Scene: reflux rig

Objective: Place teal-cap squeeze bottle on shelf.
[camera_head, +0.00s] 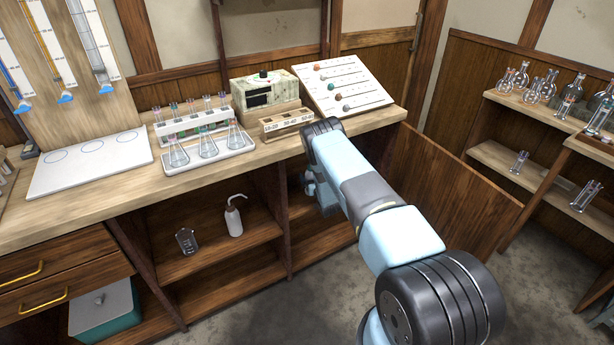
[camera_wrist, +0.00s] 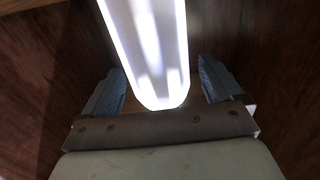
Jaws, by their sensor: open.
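A smooth white rounded body (camera_wrist: 146,50), probably a squeeze bottle, stands out brightly in the wrist view. It lies between the two spread blue-grey fingers of my gripper (camera_wrist: 160,85), with gaps to both fingers. Its cap is out of view, so I cannot tell the cap colour. In the head view my gripper is mostly hidden by my arm, in front of the right-hand opening under the bench. No teal cap shows.
A glass beaker (camera_head: 187,241) stands left of the red-cap bottle. The bench top (camera_head: 270,152) holds a white tray of flasks (camera_head: 207,152), tube racks and a sample board (camera_head: 343,85). A side shelf unit (camera_head: 500,160) with glassware stands right. The lower shelf (camera_head: 225,285) is bare.

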